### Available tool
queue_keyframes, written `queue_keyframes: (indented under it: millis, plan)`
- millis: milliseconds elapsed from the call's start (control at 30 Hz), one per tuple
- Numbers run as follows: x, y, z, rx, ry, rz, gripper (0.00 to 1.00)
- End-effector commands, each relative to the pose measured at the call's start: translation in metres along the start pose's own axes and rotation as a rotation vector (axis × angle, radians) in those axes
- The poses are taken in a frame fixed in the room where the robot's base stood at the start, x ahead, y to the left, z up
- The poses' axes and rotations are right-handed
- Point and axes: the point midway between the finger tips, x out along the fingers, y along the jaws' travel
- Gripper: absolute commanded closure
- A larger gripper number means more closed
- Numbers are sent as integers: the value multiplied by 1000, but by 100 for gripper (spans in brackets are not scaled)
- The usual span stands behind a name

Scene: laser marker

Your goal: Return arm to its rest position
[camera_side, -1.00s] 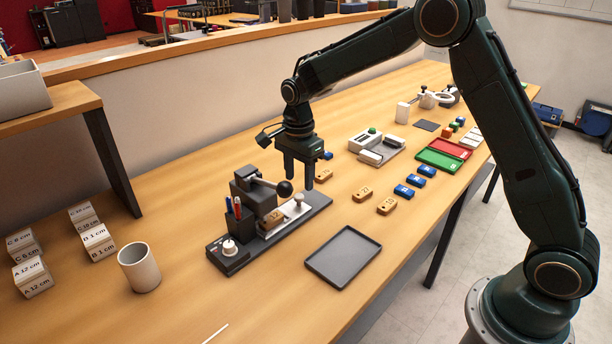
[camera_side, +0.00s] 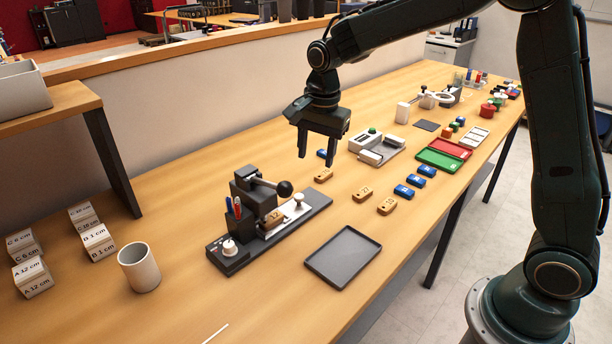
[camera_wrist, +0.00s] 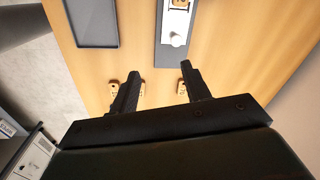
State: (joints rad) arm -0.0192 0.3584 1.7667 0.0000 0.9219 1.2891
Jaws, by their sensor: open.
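My gripper (camera_side: 317,160) is open and empty. It hangs above the table, behind and to the right of the laser marker (camera_side: 246,188). In the wrist view its two fingers (camera_wrist: 157,88) are spread apart with nothing between their tips. The marker has a black lever with a ball knob, and a tan block (camera_side: 271,220) sits in its fixture. Loose tan blocks lie on the table: one (camera_side: 323,175) near and below my gripper, two others (camera_side: 363,192) (camera_side: 387,206) to the right.
A dark empty tray (camera_side: 343,256) lies in front of the marker. Blue blocks (camera_side: 415,180), a green tray (camera_side: 439,160), a red tray (camera_side: 450,147) and a white device (camera_side: 376,146) stand to the right. A white cup (camera_side: 139,267) and labelled boxes (camera_side: 98,242) are at left.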

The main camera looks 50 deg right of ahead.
Motion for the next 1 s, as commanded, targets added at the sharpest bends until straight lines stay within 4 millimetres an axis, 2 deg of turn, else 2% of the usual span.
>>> queue_keyframes:
  millis: [33, 200, 500, 700, 1000]
  plan:
    - [-13, 8, 2, -40, 5, -17, 53]
    - [-44, 34, 8, -187, 24, -59, 53]
    - [-88, 86, 22, -442, 72, -127, 53]
    - [-107, 122, 32, -612, 114, -165, 53]
    - [-123, 178, 48, -865, 192, -213, 53]
